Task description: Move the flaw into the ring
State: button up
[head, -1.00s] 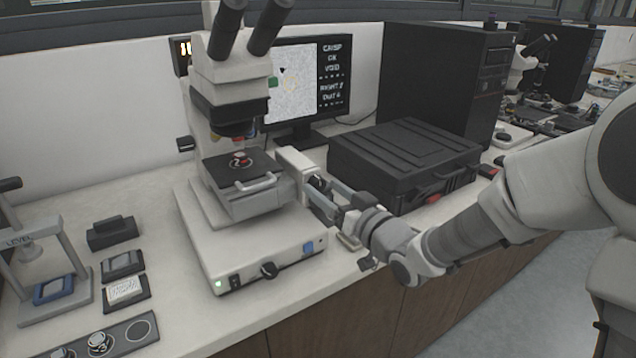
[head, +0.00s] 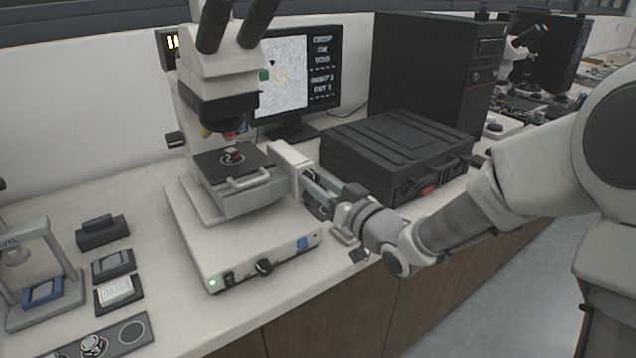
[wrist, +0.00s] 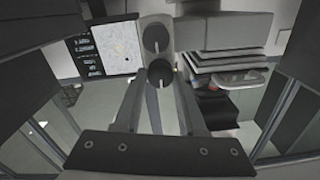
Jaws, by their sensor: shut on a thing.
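The monitor (head: 297,85) behind the microscope (head: 222,150) shows a grey speckled picture. The flaw (head: 272,63) is a small dark spot in it. The ring (head: 282,75) is a faint yellow circle below and right of the flaw, which lies outside it. Text beside the picture seems to read CRISP, OK, VOID, RIGHT 2, OUT 1. My gripper (head: 318,196) is at the right side of the microscope's stage. In the wrist view its fingers are shut on the lower dark knob (wrist: 160,73). A second dark knob (wrist: 156,39) is above it, free. The fingers partly hide the held knob.
A black case (head: 398,155) stands close behind my arm, with a dark computer tower (head: 430,75) behind it. A press (head: 38,270) and several small blocks stand at left.

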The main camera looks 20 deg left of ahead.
jog(key=shift+r, duration=0.1)
grip_shut()
jog(key=shift+m+p, duration=0.7)
jog(key=shift+m, duration=0.4)
jog(key=shift+m+p, duration=0.3)
jog(key=shift+m, duration=0.6)
jog(key=o, duration=1.1)
grip_release()
jog(key=shift+d, duration=0.1)
